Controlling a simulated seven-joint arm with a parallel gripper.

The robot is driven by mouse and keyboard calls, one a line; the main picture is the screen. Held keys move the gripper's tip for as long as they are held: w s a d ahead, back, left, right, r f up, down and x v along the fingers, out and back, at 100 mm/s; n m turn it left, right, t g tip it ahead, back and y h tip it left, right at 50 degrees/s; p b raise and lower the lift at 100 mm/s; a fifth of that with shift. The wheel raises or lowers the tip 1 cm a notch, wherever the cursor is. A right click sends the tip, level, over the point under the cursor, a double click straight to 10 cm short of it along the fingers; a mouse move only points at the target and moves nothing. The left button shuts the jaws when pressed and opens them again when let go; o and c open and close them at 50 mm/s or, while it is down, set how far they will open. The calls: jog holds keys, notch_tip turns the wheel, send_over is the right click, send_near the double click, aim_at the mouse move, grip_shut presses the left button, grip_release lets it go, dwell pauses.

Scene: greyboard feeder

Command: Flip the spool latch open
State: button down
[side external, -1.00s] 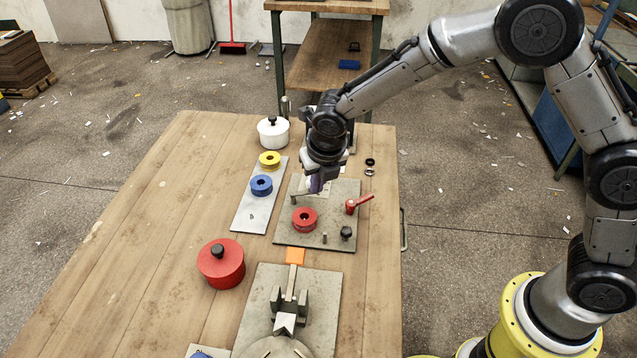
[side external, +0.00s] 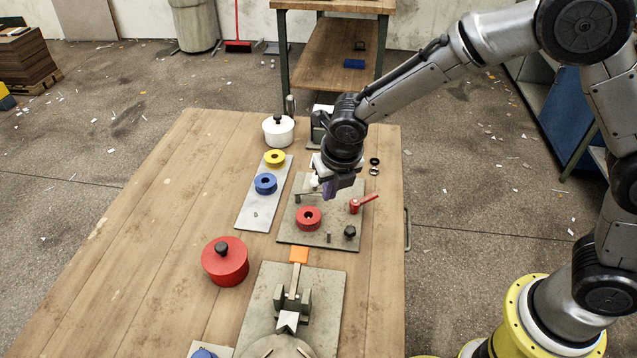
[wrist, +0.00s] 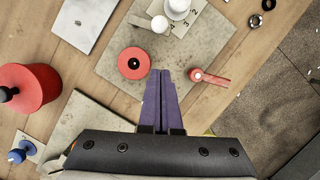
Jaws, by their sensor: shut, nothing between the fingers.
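A red lever (side external: 363,203) with a round pivot, which I take to be the spool latch, stands on the right side of a grey board (side external: 288,236). It also shows in the wrist view (wrist: 210,77), right of the fingers. A red spool (side external: 308,218) with a dark centre hole sits on the same board; it is left of the fingers in the wrist view (wrist: 134,63). My gripper (side external: 329,193) is shut and empty above the board, behind the spool and left of the lever. Its purple fingers (wrist: 160,78) appear apart from both.
A black knob (side external: 349,231) and a short pin stand at the board's front. A pale strip (side external: 257,214) on the left holds blue (side external: 265,183) and yellow (side external: 274,157) spools. A red lidded pot (side external: 225,262) and a white pot (side external: 278,131) stand nearby. The table's left side is clear.

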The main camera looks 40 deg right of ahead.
jog(key=v, duration=0.9)
jog(key=shift+d+r, duration=0.4)
